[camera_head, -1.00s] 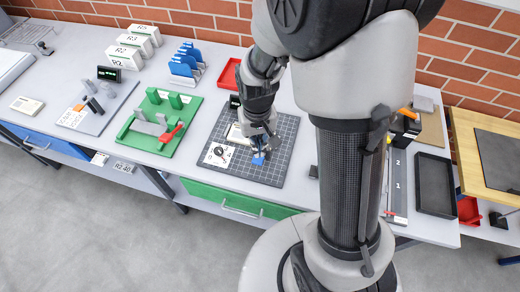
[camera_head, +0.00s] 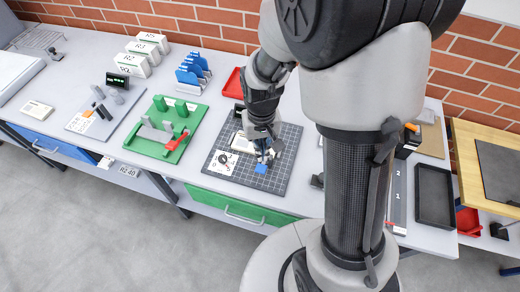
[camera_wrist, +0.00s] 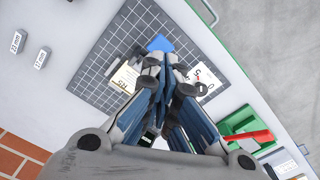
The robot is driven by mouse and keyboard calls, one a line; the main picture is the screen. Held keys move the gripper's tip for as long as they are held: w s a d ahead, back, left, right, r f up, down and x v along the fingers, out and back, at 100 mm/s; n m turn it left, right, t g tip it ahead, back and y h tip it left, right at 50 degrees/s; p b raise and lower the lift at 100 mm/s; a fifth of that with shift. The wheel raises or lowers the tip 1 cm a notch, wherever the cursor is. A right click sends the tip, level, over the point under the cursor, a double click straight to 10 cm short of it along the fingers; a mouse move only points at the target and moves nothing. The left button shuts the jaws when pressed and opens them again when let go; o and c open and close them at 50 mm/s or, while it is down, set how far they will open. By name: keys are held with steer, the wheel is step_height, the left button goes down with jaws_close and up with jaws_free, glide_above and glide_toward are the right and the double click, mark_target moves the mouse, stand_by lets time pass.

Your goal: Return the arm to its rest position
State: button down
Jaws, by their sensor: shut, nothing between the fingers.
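My arm reaches down over the white workbench (camera_head: 95,55). My gripper (camera_head: 265,157) is shut and empty above the dark grid mat (camera_head: 272,182), and it also shows in the wrist view (camera_wrist: 166,62). A small blue piece (camera_head: 261,168) lies on the mat beside the fingertips; in the wrist view the blue piece (camera_wrist: 160,43) is just beyond them. Whether the fingers touch it I cannot tell. A cream card (camera_wrist: 125,78) and a white printed card (camera_head: 221,162) lie on the mat, partly hidden by the gripper in the wrist view.
A green fixture (camera_head: 150,148) with a red lever stands left of the mat. Blue racks (camera_head: 190,75) and a red tray (camera_head: 234,84) are behind. A black tray (camera_head: 434,200) is at the right. A brick wall (camera_head: 210,20) runs behind the bench.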

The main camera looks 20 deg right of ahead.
steer(key=s+r+n+t+b, duration=0.1)
steer(key=s+r+t+b, duration=0.3)
steer(key=s+r, duration=1.1)
steer(key=shift+t+b, duration=0.3)
steer(key=shift+b, duration=0.75)
stand_by(1.1)
